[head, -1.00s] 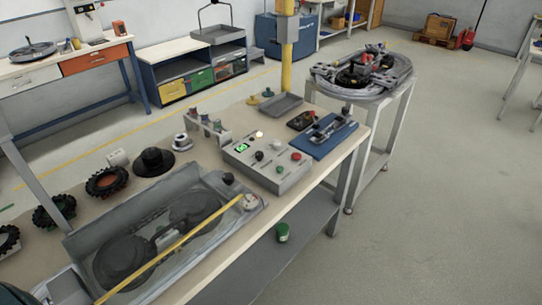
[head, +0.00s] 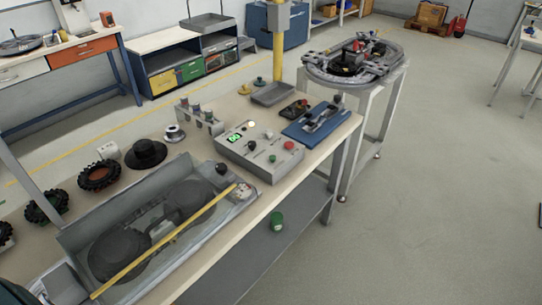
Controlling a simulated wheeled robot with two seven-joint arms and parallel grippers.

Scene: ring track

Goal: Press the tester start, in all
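The tester (head: 240,153) is a grey box with a sloped top on the long workbench, near the middle of the head view. Its top carries a lit green display (head: 235,138), a pale glowing lamp (head: 251,125), a black knob (head: 251,145), a white knob (head: 268,134), a red button (head: 289,145) and other small controls. The labels are too small to read, so I cannot tell which control is the start. Neither of my grippers shows in the head view, and nothing touches the tester.
A grey tray-like fixture with a yellow bar (head: 165,248) lies in front of the tester. A green-capped can (head: 277,221) stands on the lower shelf.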

